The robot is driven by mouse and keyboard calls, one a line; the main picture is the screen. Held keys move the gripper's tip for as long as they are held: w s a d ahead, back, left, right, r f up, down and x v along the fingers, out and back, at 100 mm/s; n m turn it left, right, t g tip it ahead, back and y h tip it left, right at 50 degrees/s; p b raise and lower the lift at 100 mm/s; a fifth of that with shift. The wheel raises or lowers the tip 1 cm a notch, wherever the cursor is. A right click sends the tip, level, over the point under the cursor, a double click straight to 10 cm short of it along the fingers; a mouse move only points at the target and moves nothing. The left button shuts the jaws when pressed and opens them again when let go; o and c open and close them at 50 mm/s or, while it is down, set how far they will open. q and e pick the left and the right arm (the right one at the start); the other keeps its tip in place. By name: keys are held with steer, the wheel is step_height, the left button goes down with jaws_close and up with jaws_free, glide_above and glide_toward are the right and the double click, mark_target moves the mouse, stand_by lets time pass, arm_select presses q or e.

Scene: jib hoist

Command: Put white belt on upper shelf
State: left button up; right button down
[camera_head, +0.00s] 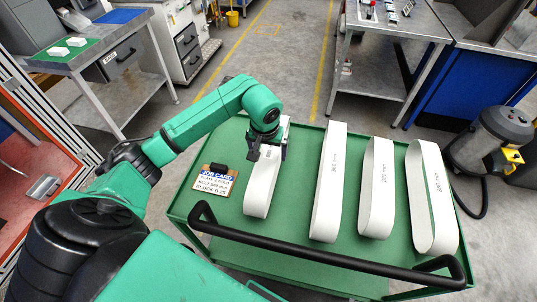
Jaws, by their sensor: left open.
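Several white belts stand on edge as long narrow loops on the green top of a cart (300,226). The leftmost belt (260,190) lies under my left gripper; the others are a second belt (329,190), a third belt (377,190) and a rightmost belt (432,200). My left gripper (267,152) is open at the far half of the leftmost belt, its fingers on either side; I cannot tell whether they touch it. The gripper hides part of that belt. Small print on the belts is hard to read. My right gripper is not in view.
A job card on a clipboard (214,184) lies left of the leftmost belt. A black handle (320,256) runs along the cart's near edge. Benches with lower shelves stand at back left (104,88) and back right (372,75). A vacuum cleaner (492,140) stands right of the cart.

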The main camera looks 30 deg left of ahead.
arm_select(q)
steer(key=b+v, duration=0.1)
steer(key=v, duration=0.9)
steer(key=shift+r+b, duration=0.15)
steer(key=shift+b, duration=0.2)
